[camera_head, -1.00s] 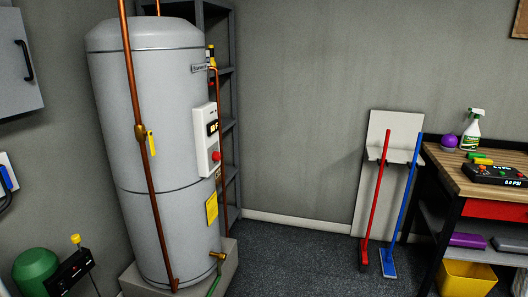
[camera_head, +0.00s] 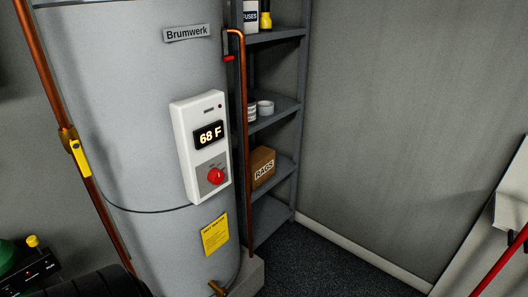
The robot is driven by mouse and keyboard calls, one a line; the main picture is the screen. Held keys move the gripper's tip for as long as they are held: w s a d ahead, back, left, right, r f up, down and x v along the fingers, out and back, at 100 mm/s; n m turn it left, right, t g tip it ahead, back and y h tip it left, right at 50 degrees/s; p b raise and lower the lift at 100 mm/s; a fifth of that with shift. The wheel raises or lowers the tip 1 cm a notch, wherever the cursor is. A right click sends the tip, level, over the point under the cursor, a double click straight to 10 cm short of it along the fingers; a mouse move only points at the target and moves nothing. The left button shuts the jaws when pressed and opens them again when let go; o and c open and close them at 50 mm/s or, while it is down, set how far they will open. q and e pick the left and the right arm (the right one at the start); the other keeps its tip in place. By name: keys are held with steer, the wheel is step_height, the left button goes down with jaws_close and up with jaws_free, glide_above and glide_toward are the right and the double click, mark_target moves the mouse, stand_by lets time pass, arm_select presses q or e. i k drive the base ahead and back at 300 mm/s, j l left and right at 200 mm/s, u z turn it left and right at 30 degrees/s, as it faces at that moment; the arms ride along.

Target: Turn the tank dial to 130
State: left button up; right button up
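The grey water tank (camera_head: 125,60) labelled Brumwerk stands at the left in the head view. A white control box (camera_head: 200,110) is fixed to its front right side. Its display (camera_head: 210,135) reads 68 F. Below the display is the red dial (camera_head: 216,176) on a grey plate; the scale marks around it are too small to read. Nothing touches the dial. A dark ribbed shape at the bottom left looks like part of my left arm. Neither gripper is in view.
A copper pipe with a yellow-handled valve (camera_head: 80,158) runs down the tank's left. A thinner copper pipe (camera_head: 247,130) runs beside the dial box. A grey shelf (camera_head: 275,117) with a rags box (camera_head: 262,165) stands behind. Dark floor (camera_head: 320,265) is free at right.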

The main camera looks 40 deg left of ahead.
mark_target(216, 176)
steer(key=i, duration=1.05)
steer(key=i+l+u, duration=0.15)
steer(key=i, duration=0.85)
steer(key=u, duration=0.4)
steer(key=i+u, duration=0.1)
steer(key=u, duration=0.75)
steer(key=l+u, duration=0.1)
steer(key=u, duration=0.35)
steer(key=i+l+u, duration=0.1)
steer(key=u, duration=0.3)
